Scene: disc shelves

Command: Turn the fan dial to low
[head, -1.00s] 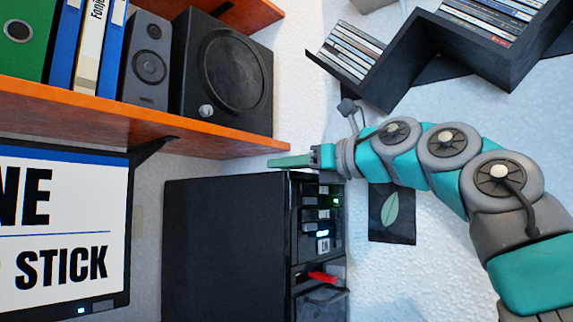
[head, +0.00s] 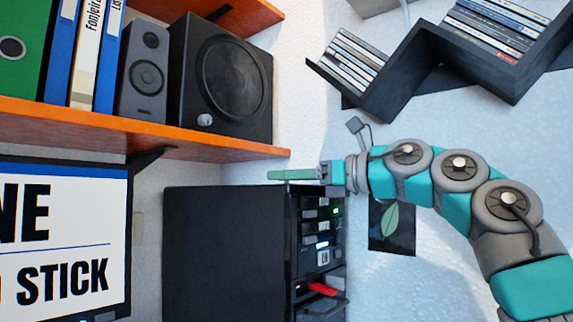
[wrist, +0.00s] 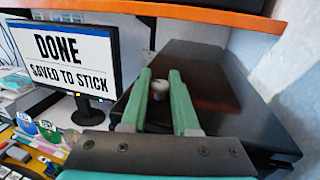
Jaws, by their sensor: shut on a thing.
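A small grey knob (wrist: 160,89), which looks like the fan dial, stands on top of the black computer tower (wrist: 215,80). My gripper (wrist: 160,80) has its two green fingers on either side of the knob, shut on it. In the head view, my gripper (head: 291,174) lies level along the top edge of the tower (head: 225,250), and the knob is hidden there. No markings around the dial are readable, so its setting cannot be told.
An orange shelf (head: 130,127) with binders and a black speaker (head: 221,75) hangs just above. A monitor (head: 65,235) stands to the left. Drive bays with a red stick (head: 322,288) are on the tower's front. A black disc shelf (head: 420,75) hangs upper right.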

